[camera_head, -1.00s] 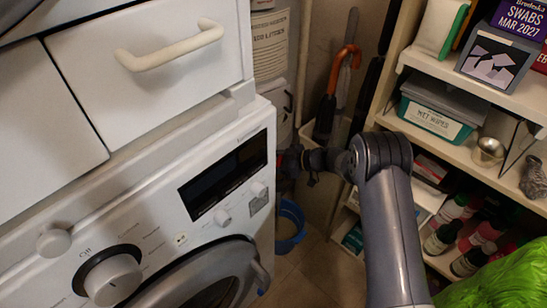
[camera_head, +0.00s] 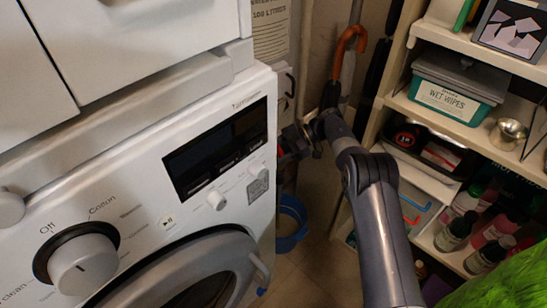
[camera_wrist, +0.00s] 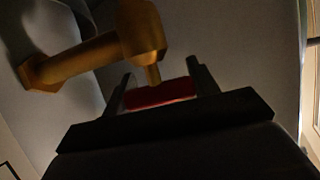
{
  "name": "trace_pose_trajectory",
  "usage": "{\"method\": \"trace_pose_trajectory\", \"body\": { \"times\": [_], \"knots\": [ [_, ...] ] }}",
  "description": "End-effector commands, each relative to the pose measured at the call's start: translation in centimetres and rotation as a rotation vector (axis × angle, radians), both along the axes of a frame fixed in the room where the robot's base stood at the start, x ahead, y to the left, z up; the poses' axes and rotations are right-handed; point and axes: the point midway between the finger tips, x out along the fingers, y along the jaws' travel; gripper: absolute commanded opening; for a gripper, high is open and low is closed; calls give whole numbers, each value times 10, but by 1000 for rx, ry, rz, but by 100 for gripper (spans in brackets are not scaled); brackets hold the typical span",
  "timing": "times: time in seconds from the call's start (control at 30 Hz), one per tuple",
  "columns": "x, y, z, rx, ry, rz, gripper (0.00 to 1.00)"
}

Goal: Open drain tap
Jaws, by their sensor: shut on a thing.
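The brass drain tap (camera_wrist: 95,58) shows in the wrist view, with a short stem running down to its red handle (camera_wrist: 160,95). My gripper (camera_wrist: 160,82) has one dark finger on each side of the red handle and is shut on it. In the head view my gripper (camera_head: 291,146) reaches into the gap beside the washing machine (camera_head: 130,165). Its fingertips and the tap's body are hidden there by the machine's side and the dark gap.
A blue bucket (camera_head: 290,242) stands on the floor below my gripper. An orange-handled umbrella (camera_head: 347,45) stands behind my arm. Shelves (camera_head: 455,130) on the right hold a wet wipes box (camera_head: 445,105), a small metal bowl (camera_head: 508,133) and several bottles. A green fluffy thing (camera_head: 505,270) is at the lower right.

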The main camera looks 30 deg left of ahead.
Motion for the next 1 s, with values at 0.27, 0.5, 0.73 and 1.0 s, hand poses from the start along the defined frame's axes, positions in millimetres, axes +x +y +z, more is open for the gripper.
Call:
{"method": "trace_pose_trajectory", "body": {
  "times": [0.27,0.5,0.73,1.0],
  "knots": [
    [-1,0,0,1,2,27,34],
    [-1,0,1,2,2,27,34],
    [-1,0,1,2,2,26,69],
    [-1,0,0,2,1,25,78]
  ]
}}
